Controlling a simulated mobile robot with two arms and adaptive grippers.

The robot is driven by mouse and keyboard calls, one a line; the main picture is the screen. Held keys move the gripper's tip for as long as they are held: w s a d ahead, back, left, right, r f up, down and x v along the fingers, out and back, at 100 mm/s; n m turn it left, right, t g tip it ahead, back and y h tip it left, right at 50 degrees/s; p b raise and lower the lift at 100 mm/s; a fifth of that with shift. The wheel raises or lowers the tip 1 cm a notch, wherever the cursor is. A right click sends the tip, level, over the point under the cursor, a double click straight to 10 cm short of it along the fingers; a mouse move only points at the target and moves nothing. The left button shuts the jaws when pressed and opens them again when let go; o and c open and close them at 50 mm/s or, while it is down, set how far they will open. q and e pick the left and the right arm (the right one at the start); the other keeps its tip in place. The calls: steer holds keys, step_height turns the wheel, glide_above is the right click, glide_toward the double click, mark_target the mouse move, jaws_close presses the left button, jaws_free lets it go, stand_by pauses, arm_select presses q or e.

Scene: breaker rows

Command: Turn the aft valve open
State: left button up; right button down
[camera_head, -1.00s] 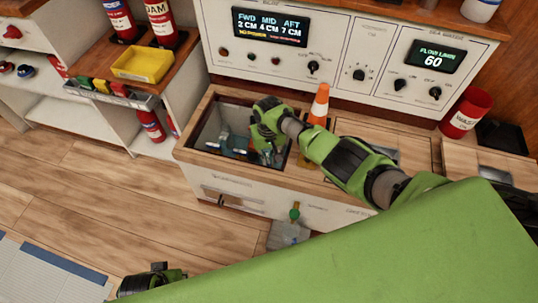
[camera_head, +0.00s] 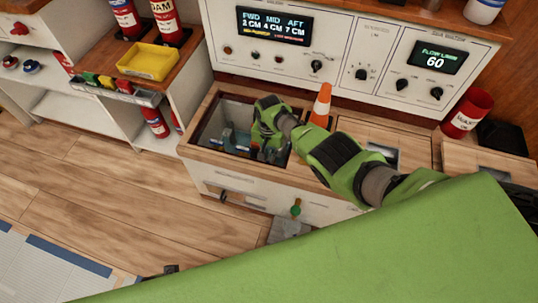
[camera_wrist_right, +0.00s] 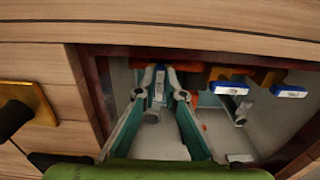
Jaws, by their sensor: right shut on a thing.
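My right gripper (camera_wrist_right: 160,88) reaches down into the open compartment (camera_head: 188,150) in the bench top. In the wrist view it is shut on a blue-and-white valve handle (camera_wrist_right: 158,84), which points lengthwise between the fingers. Two more blue-and-white handles, one in the middle (camera_wrist_right: 228,88) and one to the right (camera_wrist_right: 288,91), lie crosswise, apart from the gripper. I cannot read their labels, so which is aft is not clear. In the head view my right gripper (camera_head: 271,148) is partly hidden by its own wrist. My left gripper does not show.
An orange cone (camera_head: 321,106) stands at the compartment's right edge. The panel display (camera_head: 275,25) reads FWD 2 CM, MID 4 CM, AFT 7 CM. A yellow tray (camera_head: 148,62) is at the left.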

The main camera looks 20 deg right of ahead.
steer(key=shift+w+r, duration=0.1)
steer(key=shift+w, duration=0.05)
steer(key=c, duration=2.1)
jaws_free()
steer(key=shift+c, duration=0.2)
step_height(320, 180, up, 12)
